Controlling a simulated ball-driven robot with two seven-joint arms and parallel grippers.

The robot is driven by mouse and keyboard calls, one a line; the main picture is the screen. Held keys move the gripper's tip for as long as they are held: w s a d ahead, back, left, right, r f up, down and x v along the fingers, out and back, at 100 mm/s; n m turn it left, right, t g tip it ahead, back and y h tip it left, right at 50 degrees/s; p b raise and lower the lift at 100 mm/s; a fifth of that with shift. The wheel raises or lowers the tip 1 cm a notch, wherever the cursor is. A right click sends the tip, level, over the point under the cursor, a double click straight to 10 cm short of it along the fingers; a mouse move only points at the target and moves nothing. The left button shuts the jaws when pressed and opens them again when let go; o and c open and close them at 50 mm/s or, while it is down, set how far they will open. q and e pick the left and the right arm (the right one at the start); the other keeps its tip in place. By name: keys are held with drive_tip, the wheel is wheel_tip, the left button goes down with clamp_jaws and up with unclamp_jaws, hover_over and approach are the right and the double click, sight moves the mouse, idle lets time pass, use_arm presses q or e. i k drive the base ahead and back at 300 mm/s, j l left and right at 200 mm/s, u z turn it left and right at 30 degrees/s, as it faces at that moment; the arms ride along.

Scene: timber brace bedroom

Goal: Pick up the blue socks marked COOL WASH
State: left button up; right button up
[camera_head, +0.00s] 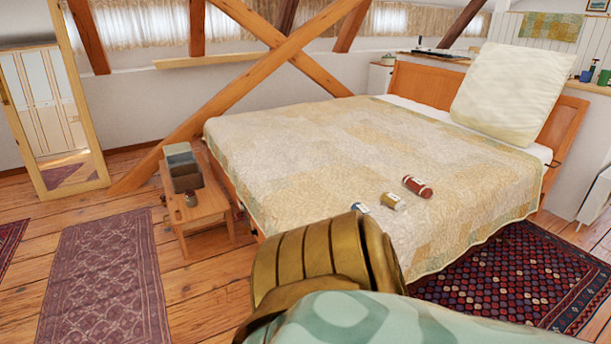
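Three small rolled items lie in a row on the bed (300,150), near its front edge. The left one is a small blue item with a white patch (360,208), which looks like the blue socks. It is too small to read any marking on it. To its right lies a tan-yellow roll with a pale band (394,201). Further right is a larger dark red roll with a pale label (417,187). The blue item lies apart from the tan-yellow roll. Neither of my grippers can be made out in the view.
A low wooden bench (200,208) with a divided grey box (183,168) and a small brown pot (191,199) stands left of the bed. A large cream pillow (510,90) leans at the headboard. Crossed timber beams (262,62) rise behind. Plank floor and rugs (105,275) lie left.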

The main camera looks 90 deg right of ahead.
sight(362, 207)
drive_tip(key=z, duration=2.8)
